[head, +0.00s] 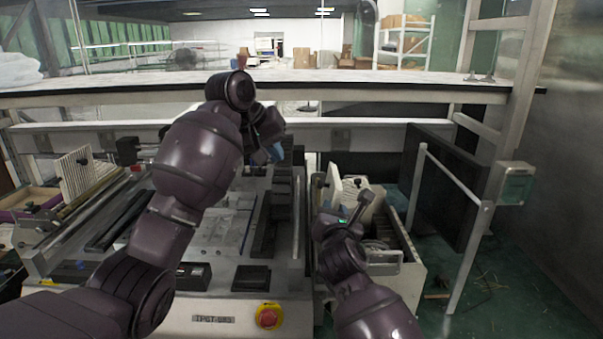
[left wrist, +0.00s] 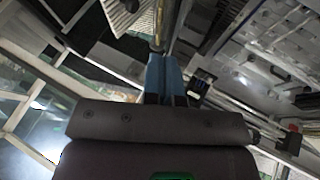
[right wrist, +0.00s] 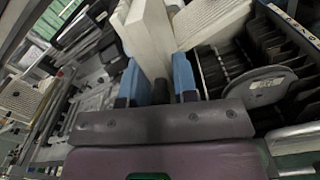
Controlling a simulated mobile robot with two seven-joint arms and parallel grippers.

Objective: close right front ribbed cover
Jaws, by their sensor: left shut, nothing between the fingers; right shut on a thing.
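My right gripper (right wrist: 158,82) is shut on a plain white slab (right wrist: 149,35), which stands tilted between its blue fingers. A pale ribbed cover (right wrist: 212,20) rises beside that slab; I cannot tell whether they are one piece. In the head view the ribbed cover (head: 372,203) stands raised over the right-hand box (head: 408,277), partly hidden by my right gripper (head: 345,208). My left gripper (head: 277,152) is shut and empty, above the machine's right part. Its blue fingers are together in the left wrist view (left wrist: 164,75).
Another ribbed panel (head: 75,174) stands upright at the left. The machine's front carries a red stop button (head: 268,317). The right-hand box holds dark plates and a grey disc (right wrist: 268,86). A black panel (head: 440,185) and white rail frame (head: 455,175) stand to its right.

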